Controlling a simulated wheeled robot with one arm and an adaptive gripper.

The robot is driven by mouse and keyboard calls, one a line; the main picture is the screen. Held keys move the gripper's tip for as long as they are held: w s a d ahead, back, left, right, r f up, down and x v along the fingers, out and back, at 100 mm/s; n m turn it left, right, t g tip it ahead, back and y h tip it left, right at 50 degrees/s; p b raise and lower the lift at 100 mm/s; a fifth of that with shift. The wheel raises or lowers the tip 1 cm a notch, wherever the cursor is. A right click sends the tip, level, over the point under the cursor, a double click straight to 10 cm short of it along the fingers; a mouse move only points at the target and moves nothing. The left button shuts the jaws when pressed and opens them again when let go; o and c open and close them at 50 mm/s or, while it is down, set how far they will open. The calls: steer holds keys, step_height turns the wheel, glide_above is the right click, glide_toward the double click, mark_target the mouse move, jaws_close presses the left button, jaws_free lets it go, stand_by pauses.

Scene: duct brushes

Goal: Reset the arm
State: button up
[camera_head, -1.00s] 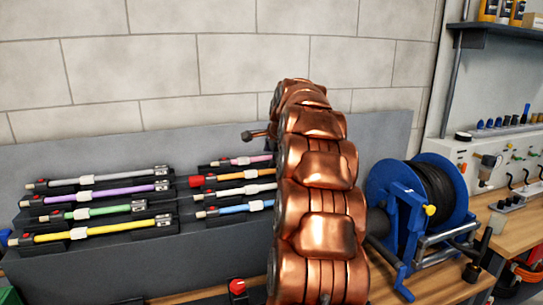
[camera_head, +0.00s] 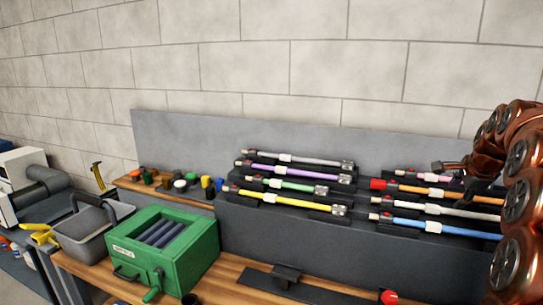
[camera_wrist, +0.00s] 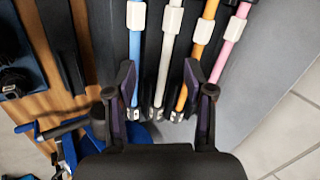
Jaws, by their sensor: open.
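My gripper (camera_wrist: 161,92) is open in the wrist view, its two dark fingers apart with nothing gripped. It is over the right-hand group of brush rods: a blue rod (camera_wrist: 135,62), a white rod (camera_wrist: 168,60), an orange rod (camera_wrist: 196,65) and a pink rod (camera_wrist: 232,30). The white and orange rods show between the fingers, beyond them. In the head view my copper arm (camera_head: 518,195) stands at the right edge and covers the right ends of the orange rod (camera_head: 420,191) and white rod (camera_head: 430,207).
The left-hand rack holds grey, purple, green and yellow rods (camera_head: 290,200). A green box (camera_head: 165,250) stands on the wooden bench, with a grey basket (camera_head: 90,230) left of it. A blue frame (camera_wrist: 98,125) shows in the wrist view. Open space lies above the racks.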

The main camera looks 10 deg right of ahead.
steer(key=s+a+f+n+g+y, duration=0.1)
steer(key=s+a+f+n, duration=0.25)
steer(key=a, duration=0.55)
steer(key=s+a+f+n+g+y, duration=0.15)
steer(key=s+a+n, duration=0.25)
steer(key=a, duration=0.6)
steer(key=s+a+f+n+g, duration=0.1)
steer(key=s+a+f+n, duration=0.25)
steer(key=a, duration=0.55)
steer(key=s+a+f+n+g, duration=0.1)
steer(key=s+a+f+n, duration=0.2)
steer(key=s, duration=0.5)
steer(key=s+a+f+n+g, duration=0.2)
steer(key=s+a+f+n, duration=0.1)
steer(key=s, duration=0.5)
steer(key=s+a+f+n+g, duration=0.1)
steer(key=s+a+f+n, duration=0.2)
steer(key=s, duration=0.6)
steer(key=shift+a+n, duration=0.8)
steer(key=shift+a, duration=0.3)
steer(key=shift+g, duration=0.25)
